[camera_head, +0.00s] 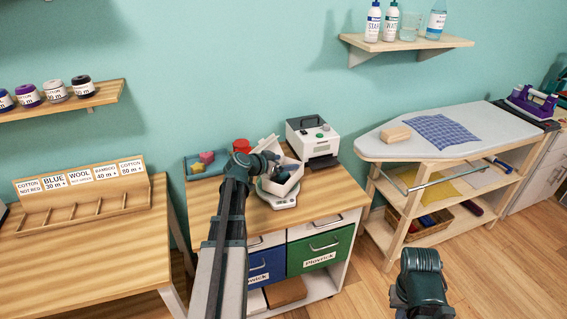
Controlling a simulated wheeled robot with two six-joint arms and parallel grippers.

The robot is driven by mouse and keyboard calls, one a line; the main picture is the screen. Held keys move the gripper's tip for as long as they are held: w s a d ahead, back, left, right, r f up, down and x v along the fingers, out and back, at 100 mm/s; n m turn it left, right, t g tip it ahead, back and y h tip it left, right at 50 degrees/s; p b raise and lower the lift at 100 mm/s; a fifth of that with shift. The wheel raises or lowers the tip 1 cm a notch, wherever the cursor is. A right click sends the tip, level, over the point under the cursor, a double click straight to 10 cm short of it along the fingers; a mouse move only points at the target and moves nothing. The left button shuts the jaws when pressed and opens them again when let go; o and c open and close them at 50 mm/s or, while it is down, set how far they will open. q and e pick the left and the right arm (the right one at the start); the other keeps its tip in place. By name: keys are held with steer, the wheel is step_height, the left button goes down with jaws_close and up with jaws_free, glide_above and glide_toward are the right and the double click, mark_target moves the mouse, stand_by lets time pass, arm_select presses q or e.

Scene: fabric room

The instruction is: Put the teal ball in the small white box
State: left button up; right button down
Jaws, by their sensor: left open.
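The small white box (291,184) stands open on a white scale-like device (284,202) on the wooden cabinet top, with its lid tilted up at the back. My left gripper (277,173) is at the box, its end over or inside the opening. It is open. A dark teal shape shows inside the box by the gripper; I cannot tell whether it is the teal ball or part of the gripper. I cannot make out the ball anywhere else. Of my right arm only a dark teal joint shows at the bottom right; its fingers are out of sight.
A label printer (313,141) stands behind the box. A red jar (242,146) and a blue-green tray (190,169) with red and yellow pieces are at the back left. An ironing board (470,145) stands right, a wooden rack table (90,260) left.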

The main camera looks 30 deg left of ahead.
arm_select(q)
steer(key=shift+r, duration=0.2)
steer(key=shift+s+r+p, duration=0.3)
steer(key=shift+r+p, duration=0.5)
steer(key=shift+p, duration=0.2)
steer(key=p+v, duration=0.4)
steer(key=v, duration=0.7)
steer(key=shift+s+a+f, duration=0.15)
steer(key=shift+s, duration=0.05)
